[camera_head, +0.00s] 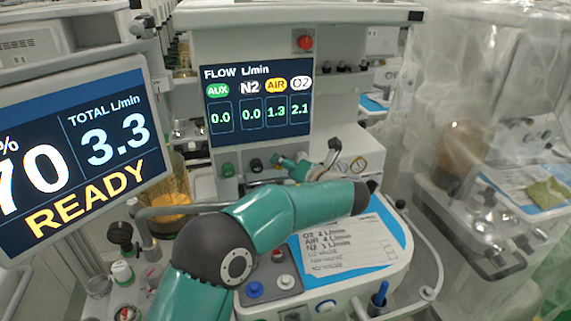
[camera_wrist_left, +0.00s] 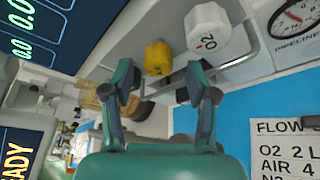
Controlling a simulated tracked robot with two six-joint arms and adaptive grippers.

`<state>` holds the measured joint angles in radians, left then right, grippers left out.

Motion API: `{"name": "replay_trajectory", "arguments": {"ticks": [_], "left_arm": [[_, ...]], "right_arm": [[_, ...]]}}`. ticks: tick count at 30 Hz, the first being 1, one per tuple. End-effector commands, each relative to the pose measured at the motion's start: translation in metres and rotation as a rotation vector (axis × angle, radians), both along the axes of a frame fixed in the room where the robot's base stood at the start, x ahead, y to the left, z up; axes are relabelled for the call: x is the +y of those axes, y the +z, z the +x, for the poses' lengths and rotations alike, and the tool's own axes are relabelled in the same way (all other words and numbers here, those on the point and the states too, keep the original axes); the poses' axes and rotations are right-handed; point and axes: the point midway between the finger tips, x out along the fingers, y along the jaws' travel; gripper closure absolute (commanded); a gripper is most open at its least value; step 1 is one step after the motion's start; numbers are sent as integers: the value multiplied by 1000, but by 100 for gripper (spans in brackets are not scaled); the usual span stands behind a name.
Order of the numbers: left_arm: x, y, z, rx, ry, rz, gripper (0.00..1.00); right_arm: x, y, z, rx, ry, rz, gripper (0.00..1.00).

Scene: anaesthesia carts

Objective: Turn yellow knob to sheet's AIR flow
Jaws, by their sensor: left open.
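The yellow knob (camera_wrist_left: 158,58) is in the left wrist view, under the panel's edge beside the white O2 knob (camera_wrist_left: 207,30). My left gripper (camera_wrist_left: 160,80) is open, with its two fingertips on either side of the yellow knob's line and the knob just beyond them. I cannot tell whether they touch it. In the head view my left gripper (camera_head: 284,163) is at the knob row and hides the yellow knob. The flow screen (camera_head: 258,98) reads AIR 1.3 and O2 2.1. The paper sheet (camera_head: 345,245) reads O2 2, AIR 4 L/min; it also shows in the wrist view (camera_wrist_left: 285,150).
A green knob (camera_head: 228,170) and a black knob (camera_head: 256,165) sit left of my gripper. A large monitor (camera_head: 75,150) reads READY and total 3.3. A pipeline gauge (camera_wrist_left: 297,20) is right of the O2 knob. A plastic-covered cart (camera_head: 490,150) stands at the right.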

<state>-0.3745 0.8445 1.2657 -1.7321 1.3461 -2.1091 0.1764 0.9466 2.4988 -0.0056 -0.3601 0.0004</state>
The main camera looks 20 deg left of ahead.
Motion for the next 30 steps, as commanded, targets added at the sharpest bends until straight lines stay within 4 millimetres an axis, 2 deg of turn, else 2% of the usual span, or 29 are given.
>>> {"name": "replay_trajectory", "arguments": {"ticks": [6, 17, 27, 28, 30], "left_arm": [[17, -6, 14, -1, 2, 0, 42], [20, -7, 16, 0, 0, 0, 42], [20, -7, 16, 0, -1, -1, 99], [1, -8, 17, 0, -8, 0, 100], [11, -8, 17, 0, -5, -2, 100]], "right_arm": [[0, 3, 0, 0, 0, 0, 60], [0, 3, 0, 0, 0, 0, 60], [0, 3, 0, 0, 0, 0, 60], [-2, 3, 1, -1, -9, -1, 60], [0, 3, 0, 0, 0, 0, 60]]}}
